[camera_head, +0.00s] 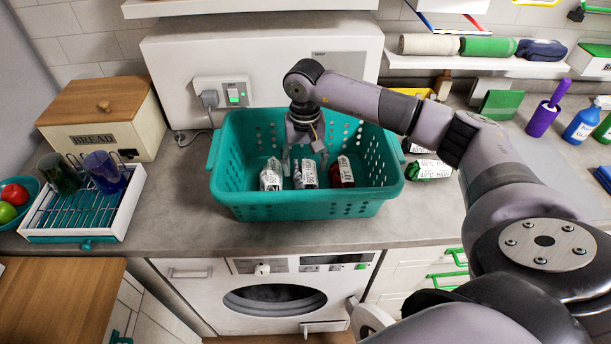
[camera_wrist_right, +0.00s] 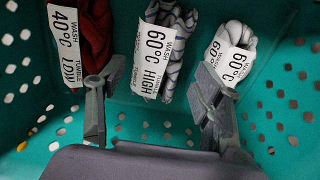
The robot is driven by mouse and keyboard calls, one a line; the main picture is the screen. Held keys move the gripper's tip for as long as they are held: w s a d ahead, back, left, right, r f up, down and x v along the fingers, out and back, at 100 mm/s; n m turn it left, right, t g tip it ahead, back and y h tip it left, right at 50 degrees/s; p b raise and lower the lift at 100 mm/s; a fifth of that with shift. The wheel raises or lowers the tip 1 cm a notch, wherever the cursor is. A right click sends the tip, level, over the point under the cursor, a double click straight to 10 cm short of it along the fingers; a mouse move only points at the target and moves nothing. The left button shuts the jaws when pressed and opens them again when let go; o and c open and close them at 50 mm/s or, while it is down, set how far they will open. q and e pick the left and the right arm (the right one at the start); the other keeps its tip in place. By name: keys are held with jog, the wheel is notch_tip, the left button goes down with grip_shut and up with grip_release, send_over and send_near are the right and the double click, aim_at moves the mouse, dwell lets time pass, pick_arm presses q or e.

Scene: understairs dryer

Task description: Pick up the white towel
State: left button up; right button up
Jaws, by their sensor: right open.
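A teal basket (camera_head: 295,211) stands on the counter with three rolled cloths in it. The white towel (camera_head: 270,174) lies at the left of the row. A white cloth with dark stripes (camera_head: 306,172) is in the middle, and a red one (camera_head: 342,170) is at the right. My right gripper (camera_head: 305,155) reaches down into the basket, open and empty. In the right wrist view its fingers (camera_wrist_right: 155,95) spread below the striped cloth (camera_wrist_right: 172,42); the white towel (camera_wrist_right: 236,48) is past the right finger, which slightly overlaps its label. My left gripper is out of view.
The basket walls (camera_wrist_right: 285,80) surround the gripper closely. A bread box (camera_head: 100,115) and a dish rack (camera_head: 85,205) stand to the left. More labelled cloths (camera_head: 430,168) lie right of the basket. A washing machine (camera_head: 275,298) is below the counter.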

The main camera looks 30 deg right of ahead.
aim_at(305, 171)
notch_tip(305, 171, down, 4)
jog(key=shift+r+p, duration=0.1)
jog(key=shift+p, duration=0.85)
jog(key=shift+d+f, duration=0.1)
jog(key=shift+f, duration=0.4)
jog(key=shift+c, duration=0.6)
jog(key=c, duration=0.9)
jog(key=shift+o, duration=0.2)
jog(key=shift+r, duration=0.1)
